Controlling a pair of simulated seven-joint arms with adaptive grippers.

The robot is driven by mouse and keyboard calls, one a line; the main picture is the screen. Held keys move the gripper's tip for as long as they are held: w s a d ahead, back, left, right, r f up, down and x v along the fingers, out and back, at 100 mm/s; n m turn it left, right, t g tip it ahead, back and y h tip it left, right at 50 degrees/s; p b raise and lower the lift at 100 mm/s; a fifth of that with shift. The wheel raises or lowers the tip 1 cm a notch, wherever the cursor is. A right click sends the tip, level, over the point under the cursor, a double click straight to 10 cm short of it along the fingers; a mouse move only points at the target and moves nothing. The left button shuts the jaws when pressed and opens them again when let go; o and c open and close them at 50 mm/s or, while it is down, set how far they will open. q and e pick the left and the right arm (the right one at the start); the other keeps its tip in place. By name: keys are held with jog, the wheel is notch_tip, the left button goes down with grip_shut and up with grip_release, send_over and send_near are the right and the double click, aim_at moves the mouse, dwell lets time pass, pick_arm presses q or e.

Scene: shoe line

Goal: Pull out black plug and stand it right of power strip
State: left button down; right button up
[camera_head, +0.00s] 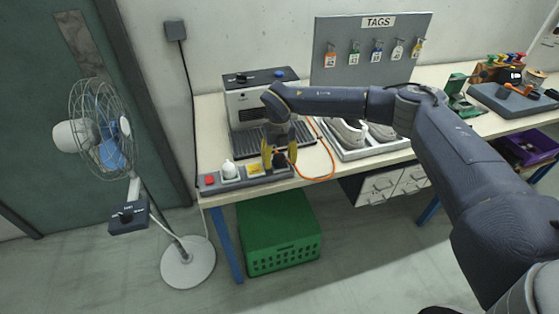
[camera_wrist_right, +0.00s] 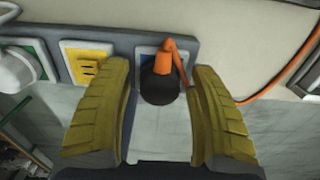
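The power strip (camera_head: 243,177) lies along the front edge of the workbench, and its grey top edge also shows in the right wrist view (camera_wrist_right: 110,40). The black plug (camera_wrist_right: 158,86) sits at the strip's blue-framed socket, with an orange cord (camera_wrist_right: 185,43) leading off right. My right gripper (camera_wrist_right: 160,120) is open, one yellow finger on each side of the plug, with visible gaps between fingers and plug. In the head view my right gripper (camera_head: 279,160) is over the strip's right end and partly hides the plug. My left gripper is not in view.
A white plug (camera_head: 229,170) stands in the strip beside a yellow socket (camera_wrist_right: 88,63). A grey machine (camera_head: 262,98) stands behind. The shoe tray (camera_head: 372,152) is to the right. The orange cord loops over the bench between strip and tray. A green crate (camera_head: 280,238) sits below.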

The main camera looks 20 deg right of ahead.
aim_at(279, 155)
grip_shut()
jog(key=shift+r, duration=0.15)
dwell(0.4)
jog(key=shift+r, duration=2.9)
